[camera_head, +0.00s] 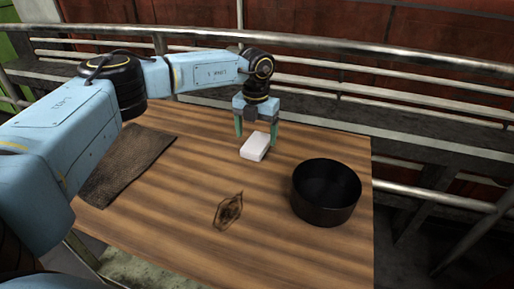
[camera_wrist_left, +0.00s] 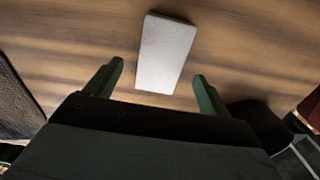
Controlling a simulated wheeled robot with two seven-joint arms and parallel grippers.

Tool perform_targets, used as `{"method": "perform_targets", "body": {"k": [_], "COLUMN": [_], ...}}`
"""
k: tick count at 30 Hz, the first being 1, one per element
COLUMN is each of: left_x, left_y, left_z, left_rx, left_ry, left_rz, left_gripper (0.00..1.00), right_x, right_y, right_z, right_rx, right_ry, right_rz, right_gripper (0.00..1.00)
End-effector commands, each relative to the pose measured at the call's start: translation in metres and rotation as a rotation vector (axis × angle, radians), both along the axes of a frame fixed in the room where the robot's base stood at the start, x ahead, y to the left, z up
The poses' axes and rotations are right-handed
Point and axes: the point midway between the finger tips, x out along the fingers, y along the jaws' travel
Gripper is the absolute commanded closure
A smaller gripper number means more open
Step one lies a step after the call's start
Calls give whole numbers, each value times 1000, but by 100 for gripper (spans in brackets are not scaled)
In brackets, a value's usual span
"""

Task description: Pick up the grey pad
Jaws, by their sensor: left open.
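The grey pad (camera_head: 255,146) is a small pale block lying on the wooden table, near its far edge in the head view. In the left wrist view the pad (camera_wrist_left: 166,54) lies just ahead of and between the two green fingertips. My left gripper (camera_head: 256,132) is above the pad, open and pointing down, with a finger to each side. The left wrist view shows my left gripper (camera_wrist_left: 158,80) empty, with bare wood between each finger and the pad. My right gripper is not in view.
A round black pot (camera_head: 326,192) stands at the right of the table (camera_head: 165,215). A dark woven mat (camera_head: 125,165) lies at the left. A small brown leaf-like thing (camera_head: 229,210) lies near the middle. Metal railings (camera_head: 400,110) run behind the table.

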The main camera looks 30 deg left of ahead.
Motion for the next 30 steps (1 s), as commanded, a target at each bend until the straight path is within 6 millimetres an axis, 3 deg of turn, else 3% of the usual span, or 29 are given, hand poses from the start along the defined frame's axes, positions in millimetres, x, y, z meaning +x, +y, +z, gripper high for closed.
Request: {"method": "perform_targets", "body": {"k": [6,15,26,30], "left_x": [0,0,0,0], "left_y": [0,0,0,0], "left_z": [-28,-31,-30,-30], "left_rx": [0,0,0,0], "left_ry": [2,1,1,0], "left_rz": [1,0,0,0], "left_gripper": [18,18,65,66], "right_x": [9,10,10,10], "right_y": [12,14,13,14], "right_z": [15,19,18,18], "right_rx": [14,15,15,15], "right_ry": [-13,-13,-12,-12], "right_rz": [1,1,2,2], "right_gripper": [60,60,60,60]}}
